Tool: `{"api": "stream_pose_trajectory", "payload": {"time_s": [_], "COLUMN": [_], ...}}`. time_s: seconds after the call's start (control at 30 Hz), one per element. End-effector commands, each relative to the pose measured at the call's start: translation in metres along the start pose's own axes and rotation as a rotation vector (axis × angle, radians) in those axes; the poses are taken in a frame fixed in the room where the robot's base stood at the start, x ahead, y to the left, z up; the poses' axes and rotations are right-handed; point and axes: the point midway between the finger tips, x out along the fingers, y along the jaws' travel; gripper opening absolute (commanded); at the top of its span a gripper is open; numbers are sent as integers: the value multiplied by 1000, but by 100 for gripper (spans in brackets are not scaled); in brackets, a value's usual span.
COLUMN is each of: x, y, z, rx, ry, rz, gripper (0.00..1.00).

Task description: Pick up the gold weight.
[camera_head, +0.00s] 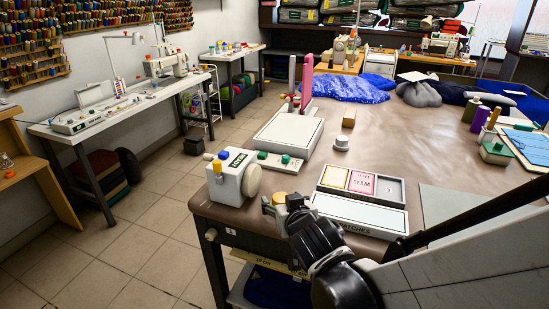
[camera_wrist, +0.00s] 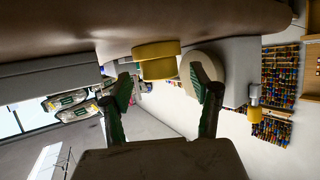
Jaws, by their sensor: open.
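The gold weight (camera_wrist: 157,60) is a squat, stepped yellow cylinder on the table's near edge area; the wrist view is upside down. It also shows in the head view (camera_head: 279,197), partly hidden behind my gripper. My gripper (camera_wrist: 161,82) is open, its two green-padded fingers spread. The weight lies ahead, between the fingertips in the picture; I cannot tell whether they touch it. In the head view my gripper (camera_head: 286,204) is low at the table's front edge, close to the weight.
A white box machine with a cream round disc (camera_head: 252,180) stands just left of the weight; the disc (camera_wrist: 203,66) is close behind the right finger in the wrist view. A tray of labelled patches (camera_head: 361,184) lies to the right. The brown table (camera_head: 400,150) has clear room behind.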

Motion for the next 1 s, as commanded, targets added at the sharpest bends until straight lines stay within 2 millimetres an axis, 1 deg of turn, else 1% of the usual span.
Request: {"api": "stream_pose_trajectory", "payload": {"time_s": [0.03, 0.2, 0.5, 0.53, 0.9, 0.97, 1.0], "x": [7, 19, 22, 22, 22, 22, 22], "y": [0, 0, 0, 0, 0, 0, 0], "z": [0, 0, 0, 0, 0, 0, 0], "rx": [0, 0, 0, 0, 0, 0, 0], "ry": [0, 0, 0, 0, 0, 0, 1], "rz": [0, 0, -1, -1, 0, 0, -1], "gripper": [59, 59, 59, 57, 8, 0, 0]}}
